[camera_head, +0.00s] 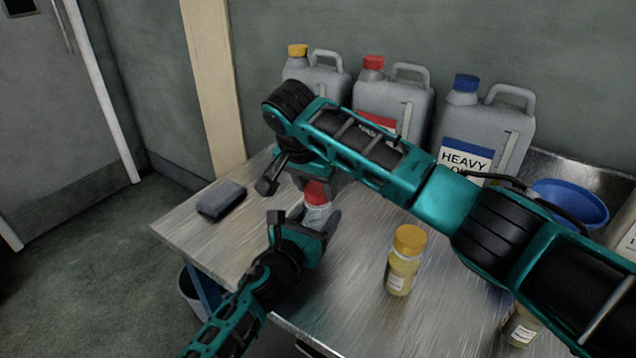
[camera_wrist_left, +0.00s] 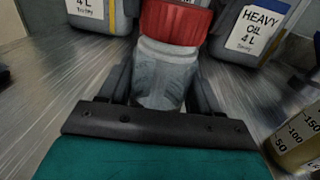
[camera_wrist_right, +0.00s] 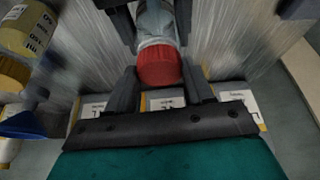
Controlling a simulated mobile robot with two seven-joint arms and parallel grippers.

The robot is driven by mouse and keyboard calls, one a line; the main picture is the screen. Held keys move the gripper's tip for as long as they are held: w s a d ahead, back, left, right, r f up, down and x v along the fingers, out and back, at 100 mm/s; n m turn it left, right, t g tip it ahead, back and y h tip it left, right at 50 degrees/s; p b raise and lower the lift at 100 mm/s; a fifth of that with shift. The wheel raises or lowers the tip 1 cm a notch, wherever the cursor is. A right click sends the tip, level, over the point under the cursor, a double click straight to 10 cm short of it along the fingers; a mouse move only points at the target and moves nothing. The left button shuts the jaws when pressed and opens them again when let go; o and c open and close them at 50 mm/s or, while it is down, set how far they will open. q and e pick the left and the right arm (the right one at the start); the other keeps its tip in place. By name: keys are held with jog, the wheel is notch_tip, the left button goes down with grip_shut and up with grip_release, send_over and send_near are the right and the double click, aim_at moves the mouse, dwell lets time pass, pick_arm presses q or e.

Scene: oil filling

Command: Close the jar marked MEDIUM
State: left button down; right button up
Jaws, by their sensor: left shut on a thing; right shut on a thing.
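A clear, greyish jar (camera_head: 317,217) with a red lid (camera_head: 317,192) is held over the metal table. My left gripper (camera_head: 312,228) is shut around the jar's body, which also shows in the left wrist view (camera_wrist_left: 163,75). My right gripper (camera_head: 312,184) comes from above and is shut on the red lid, which also shows in the right wrist view (camera_wrist_right: 158,67). The lid sits on the jar's mouth, in line with it; I cannot tell how tight it is. No marking on this jar is readable.
Behind stand canisters with a yellow (camera_head: 297,51), a red (camera_head: 373,63) and a blue cap (camera_head: 466,84), the last marked HEAVY OIL.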

jog(key=m, duration=0.2)
jog(key=m+g+h, duration=0.1)
jog(key=m, duration=0.3)
jog(key=shift+w+a+r+m+g+h, duration=0.2)
jog(key=shift+w+m+g+h, duration=0.1)
jog(key=shift+g, duration=0.1)
jog(key=shift+d+f+m+g, duration=0.15)
jog(key=shift+m+g, duration=0.15)
jog(key=shift+m, duration=0.7)
jog(key=shift+h, duration=0.3)
jog(key=o, duration=1)
jog(key=shift+s, duration=0.1)
jog(key=shift+r, duration=2.2)
jog(key=shift+c, duration=0.4)
